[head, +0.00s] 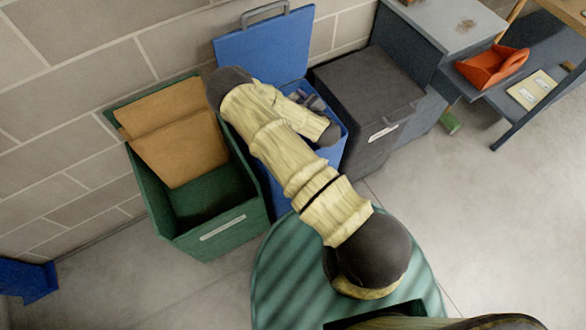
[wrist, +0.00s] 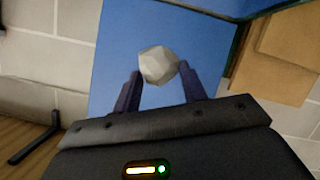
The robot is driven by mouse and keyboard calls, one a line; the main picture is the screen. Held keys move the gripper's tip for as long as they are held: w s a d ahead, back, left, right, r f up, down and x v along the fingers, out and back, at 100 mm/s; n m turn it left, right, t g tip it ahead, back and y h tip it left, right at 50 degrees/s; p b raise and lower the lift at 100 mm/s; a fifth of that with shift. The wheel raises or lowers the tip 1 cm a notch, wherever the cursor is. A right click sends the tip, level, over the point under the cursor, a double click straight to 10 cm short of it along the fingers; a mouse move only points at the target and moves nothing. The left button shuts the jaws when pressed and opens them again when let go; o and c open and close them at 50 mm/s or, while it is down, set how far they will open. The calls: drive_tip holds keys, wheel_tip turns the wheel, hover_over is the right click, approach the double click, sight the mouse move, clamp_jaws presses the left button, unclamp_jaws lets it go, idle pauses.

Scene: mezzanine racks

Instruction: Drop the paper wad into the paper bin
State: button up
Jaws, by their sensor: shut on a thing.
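A pale, faceted paper wad (wrist: 158,66) sits between the two fingertips of my gripper (wrist: 160,74) in the wrist view. The fingers are shut on it from both sides. In the head view my gripper (head: 308,99) is over the mouth of the blue bin (head: 340,150), partly hidden by my arm; the wad does not show there. The blue bin's lid (head: 268,50) stands open against the wall, and blue surface fills the background behind the wad in the wrist view. The bin's inside is mostly hidden by my arm. No bin label is readable.
A green bin (head: 212,238) with cardboard (head: 175,130) in it stands open at left. A dark grey bin (head: 368,90) with its lid shut stands close at right. A grey cabinet (head: 445,25) and an orange tray (head: 492,66) are beyond.

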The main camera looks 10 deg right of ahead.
drive_tip(key=w+f+b, duration=0.2)
drive_tip(key=shift+w+d+f+n+y, duration=0.1)
drive_tip(key=shift+f+n+y, duration=0.2)
drive_tip(key=shift+f+y, duration=0.1)
drive_tip(key=shift+w+b, duration=0.25)
drive_tip(key=shift+b, duration=0.15)
drive_tip(key=shift+w+r, duration=0.1)
wheel_tip(320, 180, down, 6)
drive_tip(key=b, duration=0.5)
drive_tip(key=shift+b, duration=0.35)
drive_tip(key=o, duration=1)
